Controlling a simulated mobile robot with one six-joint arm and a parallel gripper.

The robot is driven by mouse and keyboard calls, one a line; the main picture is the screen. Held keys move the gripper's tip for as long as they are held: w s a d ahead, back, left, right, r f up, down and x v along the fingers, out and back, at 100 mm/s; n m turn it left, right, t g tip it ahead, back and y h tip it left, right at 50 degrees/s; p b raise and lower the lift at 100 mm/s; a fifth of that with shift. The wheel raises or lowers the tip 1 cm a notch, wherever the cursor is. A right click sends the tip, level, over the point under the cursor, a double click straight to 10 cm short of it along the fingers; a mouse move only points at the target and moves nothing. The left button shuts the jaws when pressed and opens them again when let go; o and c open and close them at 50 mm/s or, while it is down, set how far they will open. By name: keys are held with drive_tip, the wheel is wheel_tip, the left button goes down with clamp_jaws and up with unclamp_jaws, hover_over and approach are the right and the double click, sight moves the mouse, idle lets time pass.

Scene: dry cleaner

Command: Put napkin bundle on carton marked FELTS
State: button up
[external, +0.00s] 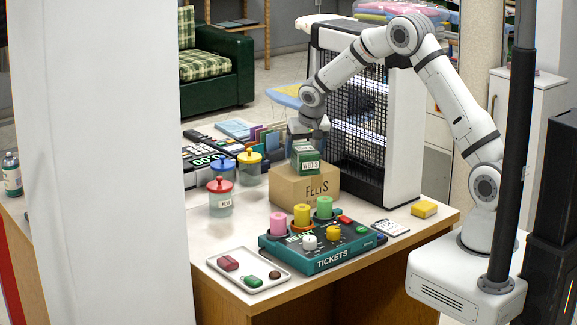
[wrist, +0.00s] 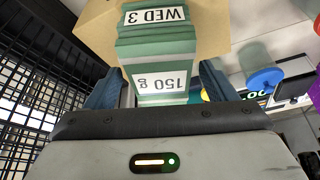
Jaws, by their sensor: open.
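The carton marked FELTS (external: 283,190) stands on the counter in the external view; its brown top also shows in the wrist view (wrist: 100,30). A green bundle with a "WED 3" label (external: 305,160), which looks like the napkin bundle, is on top of the carton. In the wrist view the bundle (wrist: 155,50) also carries a "150 g" label. My gripper (external: 307,139) is above it, with the open fingers on either side of its near end in the wrist view (wrist: 160,88). A small gap to the fingers is hard to judge.
A teal TICKETS panel (external: 318,262) with coloured cylinders stands in front of the carton. Lidded jars (external: 220,197) stand to its left, a black mesh rack (external: 358,125) close behind right. A white tray (external: 236,280) lies front left.

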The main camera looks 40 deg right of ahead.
drive_tip(key=b+v, duration=0.1)
drive_tip(key=v, duration=0.7)
drive_tip(key=shift+s+r, duration=0.25)
drive_tip(key=shift+r, duration=0.05)
drive_tip(key=s+d+r+n, duration=0.1)
drive_tip(key=s+d+r, duration=0.2)
drive_tip(key=s+r, duration=0.5)
drive_tip(key=s+d+f+n+g+y, duration=0.1)
drive_tip(key=s+d+f+n, duration=0.1)
drive_tip(key=s, duration=2.7)
drive_tip(key=shift+n+y, duration=0.4)
drive_tip(key=shift+n, duration=0.4)
drive_tip(key=shift+s+r, duration=0.1)
